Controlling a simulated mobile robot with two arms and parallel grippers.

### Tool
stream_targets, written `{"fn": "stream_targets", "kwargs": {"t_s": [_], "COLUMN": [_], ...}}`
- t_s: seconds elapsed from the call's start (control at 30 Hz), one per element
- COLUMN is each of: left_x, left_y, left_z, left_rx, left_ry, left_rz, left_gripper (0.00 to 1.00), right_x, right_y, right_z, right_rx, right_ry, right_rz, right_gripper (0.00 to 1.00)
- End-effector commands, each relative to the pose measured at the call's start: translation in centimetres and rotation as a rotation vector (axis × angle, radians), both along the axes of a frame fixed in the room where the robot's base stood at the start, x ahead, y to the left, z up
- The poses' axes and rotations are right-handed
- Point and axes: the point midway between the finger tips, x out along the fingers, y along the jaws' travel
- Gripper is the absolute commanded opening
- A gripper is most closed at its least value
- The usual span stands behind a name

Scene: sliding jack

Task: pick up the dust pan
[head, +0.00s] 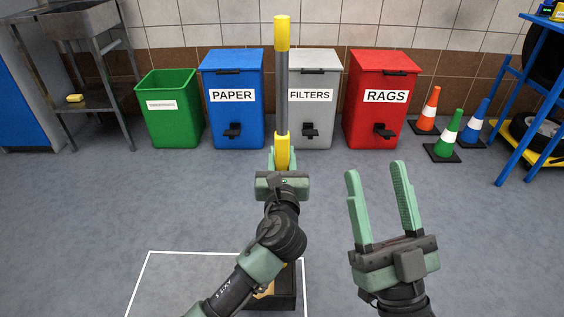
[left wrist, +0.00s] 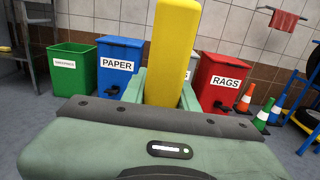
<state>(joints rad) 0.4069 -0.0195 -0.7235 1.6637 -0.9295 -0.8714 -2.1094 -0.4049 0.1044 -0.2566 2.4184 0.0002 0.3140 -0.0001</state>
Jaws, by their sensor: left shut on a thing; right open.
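The dust pan has a long upright grey handle (head: 281,90) with a yellow top end and a yellow lower section. My left gripper (head: 282,158) is shut on the yellow lower section. In the left wrist view the yellow section (left wrist: 173,45) stands between the green fingers of my left gripper (left wrist: 162,92). A dark pan body (head: 286,291) shows low behind my left arm, mostly hidden; I cannot tell whether it touches the floor. My right gripper (head: 380,188) is open and empty, to the right of the handle.
Along the back wall stand a green bin (head: 170,125), a blue PAPER bin (head: 231,120), a grey FILTERS bin (head: 322,122) and a red RAGS bin (head: 385,118). Traffic cones (head: 446,138) and a blue rack (head: 520,110) are at right. A white floor outline (head: 225,253) lies in front.

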Motion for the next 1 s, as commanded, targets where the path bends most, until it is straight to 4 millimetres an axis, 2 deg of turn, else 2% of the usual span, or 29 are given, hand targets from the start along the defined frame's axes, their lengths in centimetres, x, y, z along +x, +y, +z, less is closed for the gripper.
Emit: {"fn": "stream_targets", "kwargs": {"t_s": [0.03,0.2,0.33,0.5,0.7,1.0], "left_x": [0.0,0.0,0.0,0.0,0.0,0.0], "left_y": [0.0,0.0,0.0,0.0,0.0,0.0], "left_z": [1.5,4.0,5.7,7.4,8.5,8.8], "left_rx": [-0.001,-0.001,0.000,-0.001,0.000,0.000], "left_ry": [-0.006,-0.007,-0.007,-0.006,-0.006,-0.005], "left_rz": [0.000,-0.001,0.000,0.000,-0.001,0.000], "left_gripper": [0.00,0.00,0.00,0.00,0.00,0.00], "right_x": [1.1,3.9,4.7,4.6,4.0,3.6], "right_y": [0.1,0.2,-0.1,-0.7,-1.3,-1.5], "right_z": [-0.8,-5.7,-9.6,-13.7,-16.6,-17.7], "right_rx": [-0.025,-0.108,-0.161,-0.214,-0.248,-0.261], "right_ry": [0.085,0.377,0.577,0.780,0.921,0.973], "right_rz": [-0.006,-0.021,-0.032,-0.043,-0.051,-0.054], "right_gripper": [0.54,0.54,0.54,0.54,0.54,0.54]}}
